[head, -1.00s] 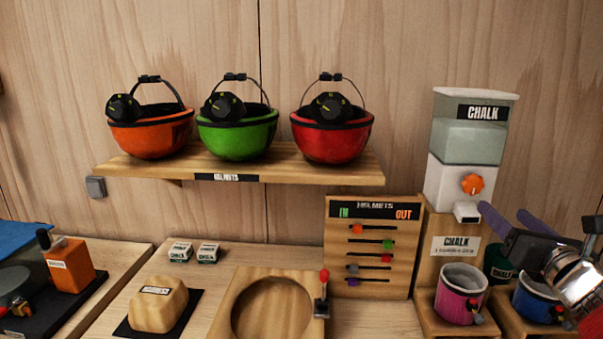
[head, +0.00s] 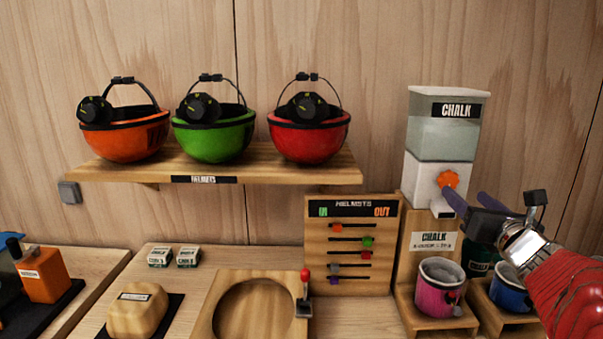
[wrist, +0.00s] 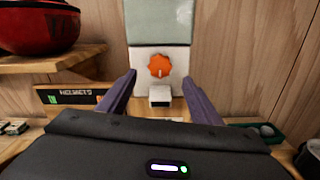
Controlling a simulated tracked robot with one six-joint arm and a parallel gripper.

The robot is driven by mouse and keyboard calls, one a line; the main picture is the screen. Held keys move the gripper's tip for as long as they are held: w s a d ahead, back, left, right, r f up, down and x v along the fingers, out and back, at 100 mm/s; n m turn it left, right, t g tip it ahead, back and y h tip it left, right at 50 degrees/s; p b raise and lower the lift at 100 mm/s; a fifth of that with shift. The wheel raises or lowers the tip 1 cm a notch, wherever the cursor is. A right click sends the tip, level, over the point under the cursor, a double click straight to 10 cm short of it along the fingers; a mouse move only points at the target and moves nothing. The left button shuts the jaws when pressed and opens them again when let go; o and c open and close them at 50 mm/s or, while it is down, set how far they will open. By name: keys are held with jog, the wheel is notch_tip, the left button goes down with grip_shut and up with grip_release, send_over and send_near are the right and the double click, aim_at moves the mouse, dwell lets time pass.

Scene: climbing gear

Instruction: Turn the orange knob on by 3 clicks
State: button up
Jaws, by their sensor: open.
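The orange knob (head: 449,179) is on the white front of the chalk dispenser (head: 446,125), above its small white spout (head: 443,207). In the wrist view the orange knob (wrist: 159,66) is centred a little above and beyond the fingertips, with a pale mark on its lower face. My gripper (head: 468,197) is open, its two purple fingers pointing at the dispenser and just below the knob in the head view. In the wrist view my gripper (wrist: 160,82) has a finger on each side of the spout. Nothing is between the fingers, and they look apart from the knob.
A pink chalk pot (head: 436,295) stands below the spout, with a blue pot (head: 511,290) to its right. The helmets board (head: 351,275) with coloured sliders stands left of the dispenser. A shelf (head: 300,172) holding orange, green and red helmets is at upper left.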

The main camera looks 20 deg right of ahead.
aim_at(450, 182)
jog(key=x, duration=0.8)
jog(key=shift+w, duration=0.1)
jog(key=shift+c, duration=0.7)
jog(key=c, duration=0.9)
